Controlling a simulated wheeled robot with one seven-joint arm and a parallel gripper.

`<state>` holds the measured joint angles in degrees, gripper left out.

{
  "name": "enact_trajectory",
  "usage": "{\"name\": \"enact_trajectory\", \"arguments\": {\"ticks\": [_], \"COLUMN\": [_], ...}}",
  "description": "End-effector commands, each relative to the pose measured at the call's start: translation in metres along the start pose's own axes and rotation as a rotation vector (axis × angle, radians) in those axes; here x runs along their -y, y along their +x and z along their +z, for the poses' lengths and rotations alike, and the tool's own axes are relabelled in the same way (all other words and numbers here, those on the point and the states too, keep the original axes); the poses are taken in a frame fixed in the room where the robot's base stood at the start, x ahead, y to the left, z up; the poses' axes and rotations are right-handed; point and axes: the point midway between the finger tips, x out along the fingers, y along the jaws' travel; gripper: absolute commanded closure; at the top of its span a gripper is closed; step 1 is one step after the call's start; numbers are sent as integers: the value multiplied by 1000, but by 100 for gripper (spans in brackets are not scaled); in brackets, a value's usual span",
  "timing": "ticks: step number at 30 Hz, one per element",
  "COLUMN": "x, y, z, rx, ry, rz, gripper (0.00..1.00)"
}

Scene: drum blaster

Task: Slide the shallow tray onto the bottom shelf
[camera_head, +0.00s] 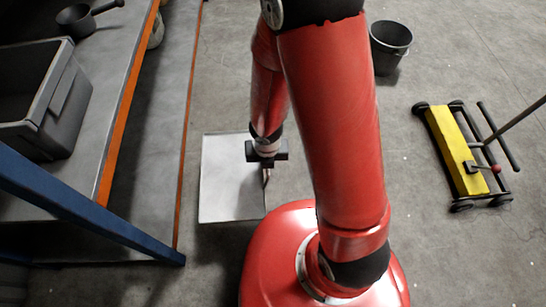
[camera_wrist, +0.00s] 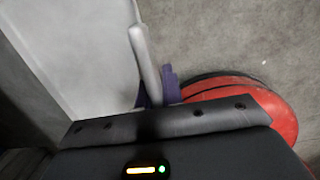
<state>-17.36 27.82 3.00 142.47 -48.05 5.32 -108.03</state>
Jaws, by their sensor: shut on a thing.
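The shallow tray (camera_head: 225,185) is a pale grey, flat square in the middle of the head view. It also fills the upper left of the wrist view (camera_wrist: 85,45). My gripper (camera_head: 266,172) is at its right side, shut on its silver bar handle (camera_wrist: 145,60); the purple fingers (camera_wrist: 157,88) show around the handle's lower end in the wrist view. The bottom shelf (camera_head: 158,130) is a grey board with an orange front edge, left of the tray. A narrow gap shows between the tray's left edge and that orange edge. A shadow lies below the tray; its exact height is unclear.
The upper shelf (camera_head: 110,75) overhangs the bottom one and bears a grey bin (camera_head: 50,115) and a dark pan (camera_head: 75,20). A blue rack post (camera_head: 90,215) slants at lower left. A black bucket (camera_head: 390,45) and a yellow cart (camera_head: 455,150) stand on the floor at right.

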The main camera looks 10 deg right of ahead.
Motion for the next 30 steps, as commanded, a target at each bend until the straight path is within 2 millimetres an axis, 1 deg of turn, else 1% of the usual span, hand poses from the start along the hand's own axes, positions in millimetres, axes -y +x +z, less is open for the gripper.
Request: {"name": "enact_trajectory", "arguments": {"ticks": [3,30], "x": [-15,-117], "y": [1,7], "z": [0,0], "rx": [0,1], "ry": [-2,2], "rz": [1,2], "gripper": [100,100]}}
